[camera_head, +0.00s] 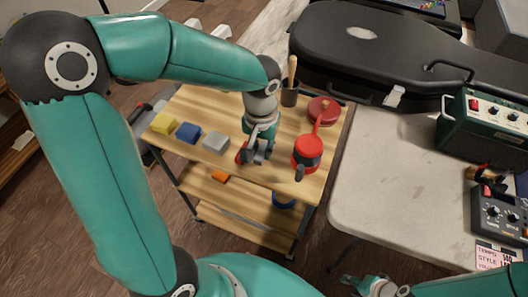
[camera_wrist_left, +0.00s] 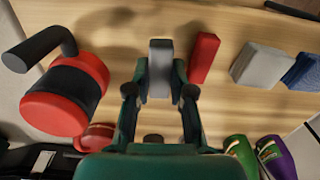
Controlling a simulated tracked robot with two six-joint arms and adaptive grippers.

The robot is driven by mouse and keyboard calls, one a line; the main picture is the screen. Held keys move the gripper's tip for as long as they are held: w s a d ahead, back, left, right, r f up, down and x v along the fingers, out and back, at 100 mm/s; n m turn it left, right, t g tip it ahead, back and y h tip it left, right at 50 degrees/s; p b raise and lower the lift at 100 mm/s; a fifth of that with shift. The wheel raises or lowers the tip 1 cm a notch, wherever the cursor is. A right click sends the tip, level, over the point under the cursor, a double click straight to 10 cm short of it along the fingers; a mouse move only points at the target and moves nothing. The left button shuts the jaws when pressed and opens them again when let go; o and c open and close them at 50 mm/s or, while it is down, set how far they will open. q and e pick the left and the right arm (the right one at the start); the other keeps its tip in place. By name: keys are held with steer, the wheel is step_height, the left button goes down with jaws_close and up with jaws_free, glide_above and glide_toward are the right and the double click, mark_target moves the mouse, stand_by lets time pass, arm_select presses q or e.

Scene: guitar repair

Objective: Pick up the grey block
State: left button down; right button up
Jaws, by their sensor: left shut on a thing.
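My left gripper (camera_head: 258,157) is over the wooden cart top, and its fingers (camera_wrist_left: 160,88) are closed on the sides of a narrow grey block (camera_wrist_left: 160,60) in the left wrist view. Whether this block touches the cart top I cannot tell. A red block (camera_wrist_left: 204,57) stands just beside it; it also shows left of the gripper in the head view (camera_head: 241,154). A wider, lighter grey block (camera_head: 216,142) lies further left, also seen in the wrist view (camera_wrist_left: 260,65). My right gripper (camera_head: 358,286) is at the bottom edge, its fingers too small to judge.
A blue block (camera_head: 188,132) and a yellow block (camera_head: 163,123) continue the row leftward. A red pot with a black band (camera_head: 307,150) stands close right of my left gripper. A red pan (camera_head: 324,109) and a dark utensil holder (camera_head: 290,96) are behind. A pale table (camera_head: 390,190) adjoins right.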

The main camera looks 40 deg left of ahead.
mark_target(262, 150)
arm_select(q)
step_height(262, 150, up, 17)
steer(key=p, duration=0.2)
